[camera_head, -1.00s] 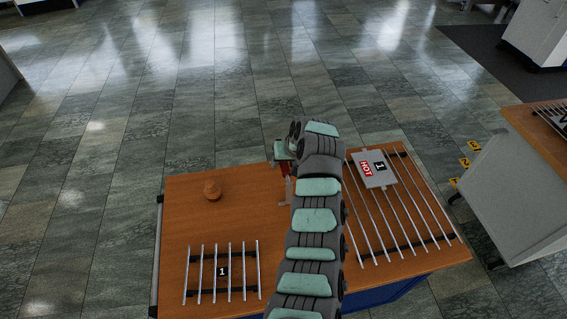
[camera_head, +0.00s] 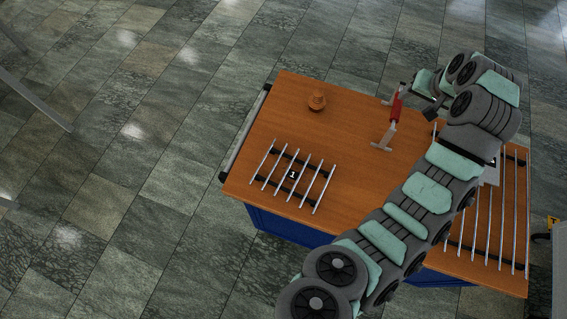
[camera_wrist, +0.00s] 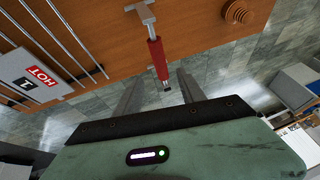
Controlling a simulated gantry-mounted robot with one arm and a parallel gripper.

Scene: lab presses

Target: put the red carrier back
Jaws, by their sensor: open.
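The red carrier (camera_head: 395,111) has a red grip and grey crosspieces at its ends. It is near the far edge of the wooden table (camera_head: 345,135), and I cannot tell whether it lies flat or stands. In the wrist view the carrier (camera_wrist: 157,58) reaches between the two fingers of my gripper (camera_wrist: 160,78). The fingers are apart, with visible gaps on both sides of the carrier. In the head view my wrist hides part of the gripper.
A rod rack marked 1 (camera_head: 292,175) is at the table's front left. A larger rack (camera_head: 487,215) is at the right, partly behind my arm. A plate marked HOT (camera_wrist: 33,77) lies on it. A round brown object (camera_head: 317,101) stands near the far left. The table's middle is clear.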

